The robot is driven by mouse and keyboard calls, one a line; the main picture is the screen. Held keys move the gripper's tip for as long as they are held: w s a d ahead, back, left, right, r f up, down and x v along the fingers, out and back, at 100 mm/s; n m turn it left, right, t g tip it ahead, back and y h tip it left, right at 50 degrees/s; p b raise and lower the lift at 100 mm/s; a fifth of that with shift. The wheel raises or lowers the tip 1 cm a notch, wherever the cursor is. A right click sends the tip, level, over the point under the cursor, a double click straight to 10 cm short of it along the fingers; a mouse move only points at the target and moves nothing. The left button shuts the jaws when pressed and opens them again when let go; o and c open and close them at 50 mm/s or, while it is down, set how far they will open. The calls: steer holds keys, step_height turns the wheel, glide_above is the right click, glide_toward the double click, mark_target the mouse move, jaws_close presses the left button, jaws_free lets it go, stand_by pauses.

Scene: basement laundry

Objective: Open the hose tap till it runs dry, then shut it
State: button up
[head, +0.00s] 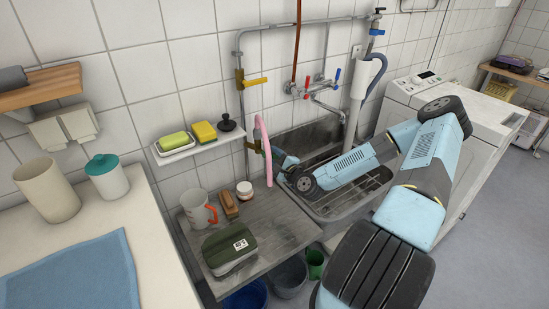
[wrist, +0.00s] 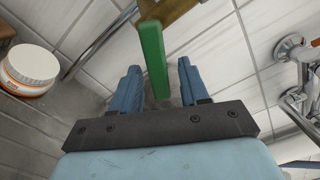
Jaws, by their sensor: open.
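The hose tap has a green lever (wrist: 153,60) on a brass body (wrist: 165,12), seen at the top middle of the wrist view. My gripper (wrist: 159,66) is open, with its blue fingers on either side of the lever's end and a gap on both sides. The hose hangs down towards the wooden drainboard. The tap is mostly hidden there, and I see no running water.
A second valve with a yellow lever (head: 256,82) is higher on the pipe. A wall mixer (head: 312,88) hangs over the grey sink (head: 345,205). A white jar (head: 244,190), brush (head: 229,204), mug (head: 197,208) and dark green box (head: 229,249) crowd the drainboard (head: 268,236).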

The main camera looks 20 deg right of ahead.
steer(key=shift+s, duration=0.1)
steer(key=v, duration=1.3)
steer(key=shift+s, duration=0.3)
steer(key=shift+d, duration=0.1)
